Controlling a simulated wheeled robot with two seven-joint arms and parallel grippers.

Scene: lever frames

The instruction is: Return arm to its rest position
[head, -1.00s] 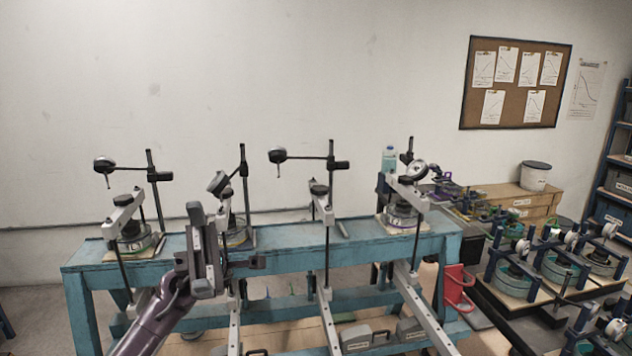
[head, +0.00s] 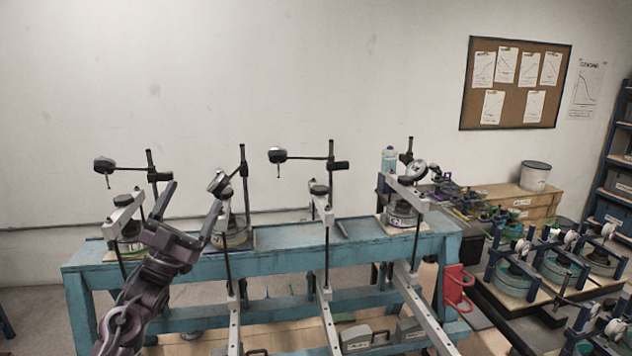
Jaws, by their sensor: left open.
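My left gripper (head: 188,208) is open and empty, its two fingers spread and pointing up. My left arm (head: 140,300) comes up from the bottom left. The gripper shows in front of the blue bench (head: 285,235), between the two left lever frames, and partly covers them. I cannot tell from this view how far it is from the bench. My right gripper is out of view.
Several lever frames with dial gauges (head: 278,155) stand along the bench, with long pale beams (head: 425,308) reaching toward me. A red stand (head: 455,285) is at the bench's right end. More devices (head: 560,268) crowd a dark table at right.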

